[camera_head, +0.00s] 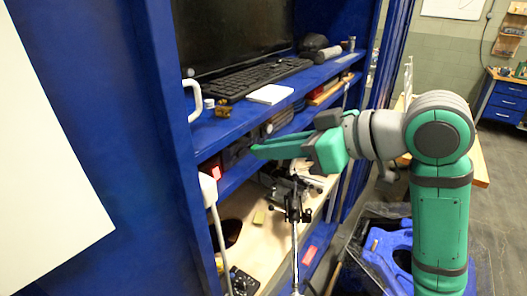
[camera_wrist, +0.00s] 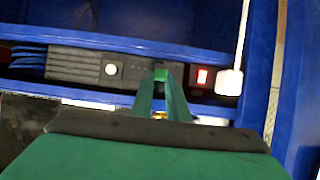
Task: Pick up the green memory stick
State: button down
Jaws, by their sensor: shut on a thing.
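The green memory stick (camera_wrist: 160,74) shows in the wrist view as a small green block between the tips of my gripper (camera_wrist: 161,84), at the front of a dark computer unit (camera_wrist: 88,66). The fingers are shut on it. I cannot tell whether it is still plugged into the unit. In the head view my gripper (camera_head: 256,147) reaches left under the upper shelf, to the front of the unit; the stick itself is not distinguishable there.
A lit red switch (camera_wrist: 203,76) and a white plug-like object (camera_wrist: 229,82) are right of the fingers. The shelf above holds a keyboard (camera_head: 258,80) and a white pad (camera_head: 270,94). A stand with a clamp (camera_head: 293,208) is below my gripper.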

jog(key=v, duration=1.3)
jog(key=shift+d, duration=0.15)
jog(key=shift+s+d, duration=0.6)
jog(key=shift+d, duration=0.35)
jog(key=shift+s+d, duration=0.6)
jog(key=shift+d, duration=0.3)
jog(key=shift+a, duration=0.1)
